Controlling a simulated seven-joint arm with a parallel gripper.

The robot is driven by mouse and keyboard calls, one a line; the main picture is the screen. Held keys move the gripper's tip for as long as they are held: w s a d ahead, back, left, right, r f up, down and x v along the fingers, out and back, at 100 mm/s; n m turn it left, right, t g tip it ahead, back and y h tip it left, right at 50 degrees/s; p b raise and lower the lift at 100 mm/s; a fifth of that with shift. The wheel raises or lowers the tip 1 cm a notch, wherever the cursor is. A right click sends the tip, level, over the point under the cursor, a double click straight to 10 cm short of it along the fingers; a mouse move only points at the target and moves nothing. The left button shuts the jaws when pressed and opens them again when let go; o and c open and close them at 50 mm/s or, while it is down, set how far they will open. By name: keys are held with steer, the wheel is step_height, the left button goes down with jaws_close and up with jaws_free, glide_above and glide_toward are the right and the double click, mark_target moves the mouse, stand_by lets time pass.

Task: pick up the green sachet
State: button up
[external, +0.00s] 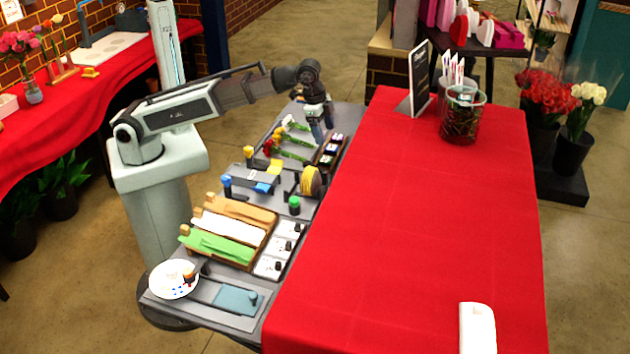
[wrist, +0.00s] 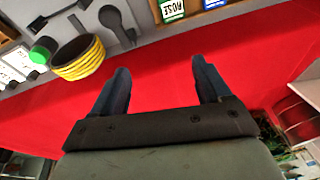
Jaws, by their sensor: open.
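A green sachet (wrist: 172,9) with a white "ROSE" label shows at the top edge of the wrist view, in a wooden holder (wrist: 205,18). Its top part is cut off by the frame. In the external view the sachet holder (external: 322,168) lies at the far end of the grey station, but the sachets there are too small to tell apart. My gripper (external: 319,134) hangs above that end of the station. In the wrist view my gripper (wrist: 160,82) is open and empty, with only red cloth between its fingers, apart from the sachet.
A blue sachet (wrist: 214,4) sits beside the green one. A yellow ribbon roll (external: 311,181) and a green-capped bottle (external: 294,205) stand nearby. Flowers (external: 291,147) lie left of the holder. The red table (external: 420,220) is mostly clear, with a glass vase (external: 462,122) and sign (external: 418,78) far back.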

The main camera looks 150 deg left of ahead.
steer(key=s+n+h, duration=0.1)
steer(key=s, duration=0.4)
glide_above(325, 159)
steer(key=s, duration=0.1)
steer(key=f, duration=0.5)
steer(key=d+f, duration=0.1)
steer(key=f, duration=0.1)
steer(key=shift+s+f, duration=0.1)
steer(key=shift+f, duration=0.2)
steer(key=shift+w+a+f, duration=0.15)
steer(key=shift+w+f, duration=0.05)
steer(key=shift+f, duration=0.7)
steer(key=shift+w+a+f, duration=0.15)
steer(key=shift+f, duration=0.8)
steer(key=shift+w+a+f, duration=0.15)
steer(key=shift+w+f, duration=0.05)
steer(key=shift+f, duration=0.7)
steer(key=c, duration=1.1)
steer(key=shift+r, duration=0.15)
